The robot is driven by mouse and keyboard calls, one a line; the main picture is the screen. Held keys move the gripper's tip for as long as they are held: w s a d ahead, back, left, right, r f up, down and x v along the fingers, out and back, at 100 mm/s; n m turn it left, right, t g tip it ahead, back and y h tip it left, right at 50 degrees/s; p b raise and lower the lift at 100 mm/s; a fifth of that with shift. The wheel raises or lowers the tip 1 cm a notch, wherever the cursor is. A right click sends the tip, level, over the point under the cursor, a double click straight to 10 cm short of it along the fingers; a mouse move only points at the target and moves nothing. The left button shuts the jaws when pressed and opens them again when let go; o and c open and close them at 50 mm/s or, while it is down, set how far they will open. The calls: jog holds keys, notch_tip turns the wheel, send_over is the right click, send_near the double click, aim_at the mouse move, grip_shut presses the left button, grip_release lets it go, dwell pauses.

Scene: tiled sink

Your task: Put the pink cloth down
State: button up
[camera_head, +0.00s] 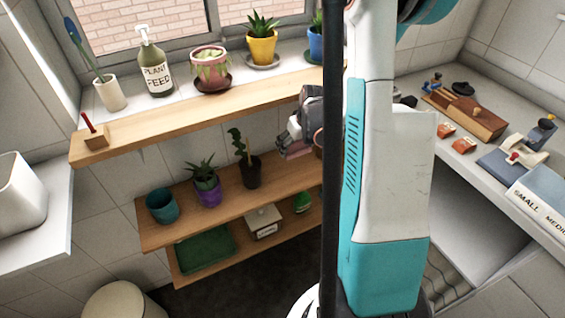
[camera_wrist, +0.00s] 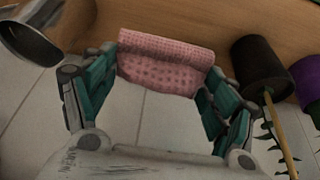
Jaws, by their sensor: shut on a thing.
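The pink cloth (camera_wrist: 160,72) is a folded, textured piece held between the two fingers of my gripper (camera_wrist: 163,66) in the wrist view. Its lower edge hangs free between the fingers. A wooden shelf board shows behind the cloth; I cannot tell whether the cloth touches it. In the head view, my gripper (camera_head: 292,142) is in front of the wall, below the window ledge and above the middle shelf, right of the dark potted plant. The cloth is hard to make out there, and my arm hides the area to the right.
A dark plant pot (camera_wrist: 262,68) stands close beside my gripper in the wrist view, with a purple pot (camera_wrist: 306,80) beyond. A dark metallic round object (camera_wrist: 28,38) is on the other side. The middle shelf (camera_head: 225,205) also holds a teal pot (camera_head: 162,206). Plants line the ledge above.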

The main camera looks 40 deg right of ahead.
aim_at(300, 152)
jog(key=shift+w+d+f, duration=0.2)
jog(key=shift+w, duration=0.05)
notch_tip(300, 152, down, 10)
jog(key=b, duration=0.4)
jog(key=shift+w+b, duration=0.1)
jog(key=shift+b, duration=0.2)
jog(key=shift+r, duration=0.15)
jog(key=o, duration=1.2)
jog(key=p+v, duration=0.4)
jog(key=v, duration=0.8)
jog(key=shift+p, duration=0.4)
